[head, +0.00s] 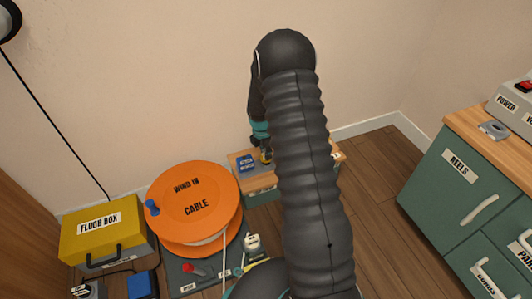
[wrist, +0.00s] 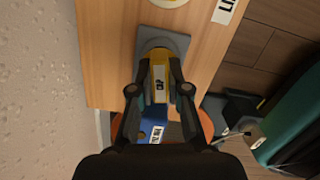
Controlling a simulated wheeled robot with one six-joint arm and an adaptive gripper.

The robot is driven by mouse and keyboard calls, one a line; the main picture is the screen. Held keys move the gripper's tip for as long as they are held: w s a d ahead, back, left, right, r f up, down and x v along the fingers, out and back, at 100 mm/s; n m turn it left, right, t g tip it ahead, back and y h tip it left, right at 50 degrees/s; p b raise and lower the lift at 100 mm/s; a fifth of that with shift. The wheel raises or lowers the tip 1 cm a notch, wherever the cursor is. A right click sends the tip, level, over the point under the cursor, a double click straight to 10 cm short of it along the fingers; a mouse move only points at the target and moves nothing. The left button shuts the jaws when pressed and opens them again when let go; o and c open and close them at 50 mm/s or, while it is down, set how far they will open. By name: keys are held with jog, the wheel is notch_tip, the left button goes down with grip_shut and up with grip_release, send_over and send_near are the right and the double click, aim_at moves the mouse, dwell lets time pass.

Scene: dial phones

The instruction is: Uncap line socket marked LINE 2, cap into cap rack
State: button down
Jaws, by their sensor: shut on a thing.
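My gripper (wrist: 160,92) is shut on a yellow cap-like piece with a small dark-marked label (wrist: 160,72). The piece is over a grey square plate (wrist: 178,43) on the wooden top; I cannot tell whether it is seated or just clear of it. In the head view my gripper (head: 262,143) points down at the wooden top, partly hidden by my arm. No full "LINE 2" marking is legible, and I cannot identify the cap rack.
A blue labelled block (head: 246,163) stands left of my gripper. An orange cable reel (head: 193,205) and yellow floor box (head: 103,232) are further left. A green drawer cabinet (head: 455,185) stands at the right. The wall is close behind; bare floor (head: 385,180) lies between.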

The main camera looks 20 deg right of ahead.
jog(key=shift+f+b, duration=0.3)
jog(key=shift+f, duration=0.35)
jog(key=c, duration=1.1)
grip_release()
jog(key=shift+c, duration=1.4)
jog(key=shift+r+p, duration=2.9)
jog(key=shift+r, duration=0.9)
